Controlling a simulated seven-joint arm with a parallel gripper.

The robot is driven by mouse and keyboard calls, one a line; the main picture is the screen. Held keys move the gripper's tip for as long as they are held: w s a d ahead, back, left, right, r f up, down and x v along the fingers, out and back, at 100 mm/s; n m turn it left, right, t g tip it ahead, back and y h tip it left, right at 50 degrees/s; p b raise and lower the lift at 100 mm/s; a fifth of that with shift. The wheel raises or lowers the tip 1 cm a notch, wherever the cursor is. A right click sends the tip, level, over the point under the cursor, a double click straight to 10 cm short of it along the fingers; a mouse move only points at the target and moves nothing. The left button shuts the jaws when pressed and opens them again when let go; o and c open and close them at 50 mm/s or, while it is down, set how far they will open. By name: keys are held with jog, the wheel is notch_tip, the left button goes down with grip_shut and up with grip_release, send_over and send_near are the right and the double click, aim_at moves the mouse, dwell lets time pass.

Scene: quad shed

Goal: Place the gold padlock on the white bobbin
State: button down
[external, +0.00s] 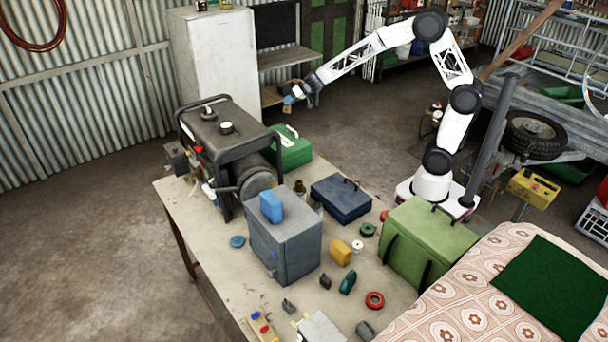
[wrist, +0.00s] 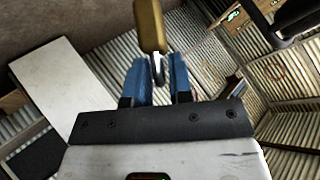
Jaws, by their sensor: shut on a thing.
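My gripper is shut on the gold padlock (wrist: 150,25). In the wrist view the blue fingertips (wrist: 159,78) pinch its silver shackle, and the gold body sticks out beyond them. In the external view my gripper (external: 290,98) is raised in the air behind the workbench, near the grey cabinet; the padlock is too small to make out clearly there. A small whitish round thing (external: 357,246), which looks like the white bobbin, sits on the workbench beside a yellow block. My gripper is far from it, up and to the left.
The workbench (external: 205,243) carries a black generator (external: 225,145), a grey metal box (external: 285,250) with a blue block on top, a dark blue case (external: 341,199) and a large green box (external: 427,243). A red ring (external: 375,300) and several small items lie at the front.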

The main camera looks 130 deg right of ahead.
jog(key=w+a+f+n+y, duration=0.1)
jog(key=w+a+n+y, duration=0.25)
jog(key=w+a, duration=0.5)
jog(key=w+a+f+n+y, duration=0.15)
jog(key=w+a+n, duration=0.4)
jog(key=a, duration=0.55)
jog(key=w+a+f+n+g+y, duration=0.1)
jog(key=a+n, duration=0.4)
jog(key=a, duration=0.8)
jog(key=w+a+f+n+g+y, duration=0.1)
jog(key=a+n+y, duration=0.3)
jog(key=a, duration=1)
jog(key=w+a+f+n+g+y, duration=0.1)
jog(key=a+n, duration=0.4)
jog(key=a, duration=0.9)
jog(key=shift+w+a+f+n+g+y, duration=0.1)
jog(key=shift+w+f+n+g+y, duration=0.1)
jog(key=shift+f+g+y, duration=0.25)
jog(key=shift+w+a+f+n+g+y, duration=0.1)
jog(key=shift+f+n+g+y, duration=0.15)
jog(key=shift+g+y, duration=0.3)
jog(key=s+a+f+n+g, duration=0.1)
jog(key=s+a+n, duration=0.3)
jog(key=a, duration=0.4)
jog(key=s+a+f+n+g+y, duration=0.1)
jog(key=s+a+n+g, duration=0.2)
jog(key=a, duration=0.5)
jog(key=shift+s+a+n, duration=0.15)
jog(key=shift+s+n, duration=0.4)
jog(key=shift+s, duration=0.5)
